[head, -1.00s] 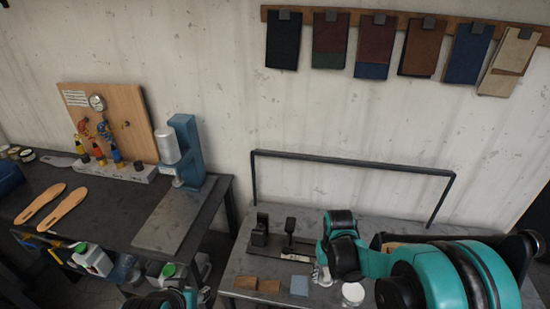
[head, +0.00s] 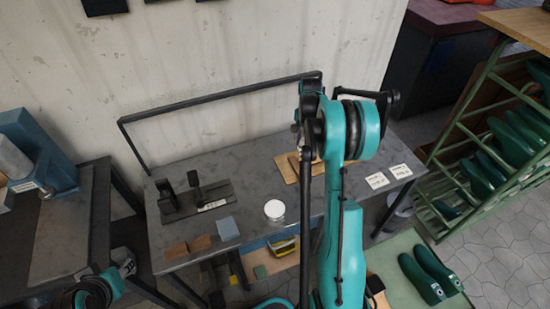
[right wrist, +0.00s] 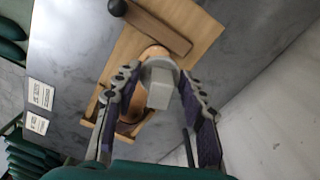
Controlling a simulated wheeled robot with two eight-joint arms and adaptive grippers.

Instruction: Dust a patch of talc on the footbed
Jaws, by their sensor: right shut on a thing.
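My right gripper (right wrist: 160,88) is shut on a pale grey, block-shaped piece with a rounded whitish collar (right wrist: 159,68). In the right wrist view it is over a wooden board (right wrist: 200,42). A tan, rounded piece, perhaps the footbed (right wrist: 154,51), shows just past the held piece and is partly hidden by it and the fingers. The board also shows in the head view (head: 286,169), partly behind my right arm. A round white-topped dish or tub (head: 274,209) stands on the grey table left of my arm. At lower left only part of my left arm shows, without its fingers.
A brown bar with a dark round end (right wrist: 155,24) lies on the board. The grey table (head: 243,180) also carries a black fixture (head: 190,200), brown blocks (head: 188,247), a blue-grey square (head: 228,228) and white labels (head: 377,180). A green rack (head: 490,150) stands right.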

